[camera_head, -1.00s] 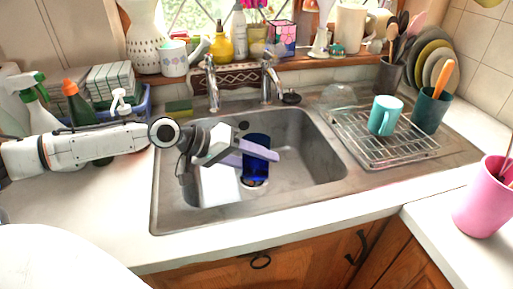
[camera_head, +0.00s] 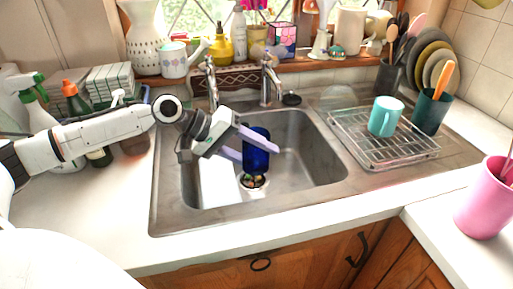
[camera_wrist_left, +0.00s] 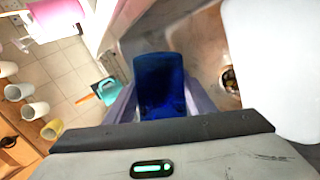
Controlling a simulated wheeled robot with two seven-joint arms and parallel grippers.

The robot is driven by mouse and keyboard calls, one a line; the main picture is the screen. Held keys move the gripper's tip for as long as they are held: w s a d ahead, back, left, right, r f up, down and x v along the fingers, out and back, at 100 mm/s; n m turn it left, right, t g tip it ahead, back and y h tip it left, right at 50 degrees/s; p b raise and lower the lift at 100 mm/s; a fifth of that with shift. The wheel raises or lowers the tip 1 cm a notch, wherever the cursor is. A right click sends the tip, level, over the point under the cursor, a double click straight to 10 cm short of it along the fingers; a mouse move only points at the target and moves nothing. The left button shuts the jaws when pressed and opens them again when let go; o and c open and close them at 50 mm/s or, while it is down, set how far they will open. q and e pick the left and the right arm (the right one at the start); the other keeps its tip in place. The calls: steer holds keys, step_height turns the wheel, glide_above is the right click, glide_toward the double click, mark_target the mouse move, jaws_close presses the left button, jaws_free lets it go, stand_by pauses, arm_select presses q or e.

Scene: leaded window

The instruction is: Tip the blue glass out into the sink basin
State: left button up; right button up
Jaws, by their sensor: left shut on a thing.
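The blue glass (camera_head: 257,160) is over the sink basin (camera_head: 310,168), above the drain. My left gripper (camera_head: 250,151) is shut on it, one pale purple finger on each side. In the left wrist view the blue glass (camera_wrist_left: 160,85) sits between the fingers. In the head view it looks close to upright with a slight lean; I cannot tell which way its mouth points or whether anything is inside. No liquid is seen falling. My right gripper is not in view.
A tap (camera_head: 268,80) and another tap (camera_head: 211,82) stand behind the basin. A wire rack (camera_head: 385,150) with a teal mug (camera_head: 385,117) is to the right. A pink cup (camera_head: 484,200) stands on the right counter. The right part of the basin is clear.

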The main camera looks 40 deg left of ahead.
arm_select(q)
steer(key=shift+w+r, duration=0.2)
steer(key=shift+a+r, duration=0.1)
steer(key=shift+w+r+n+g+h+p, duration=0.1)
steer(key=shift+r+n+g+h+p, duration=0.25)
steer(key=shift+p, duration=0.95)
steer(key=shift+w+a+g+p, duration=0.1)
steer(key=shift+g+p, duration=0.25)
steer(key=shift+p, duration=0.1)
steer(key=shift+w+r+n+h, duration=0.15)
steer(key=shift+r+n+h, duration=0.1)
steer(key=shift+n+h, duration=0.15)
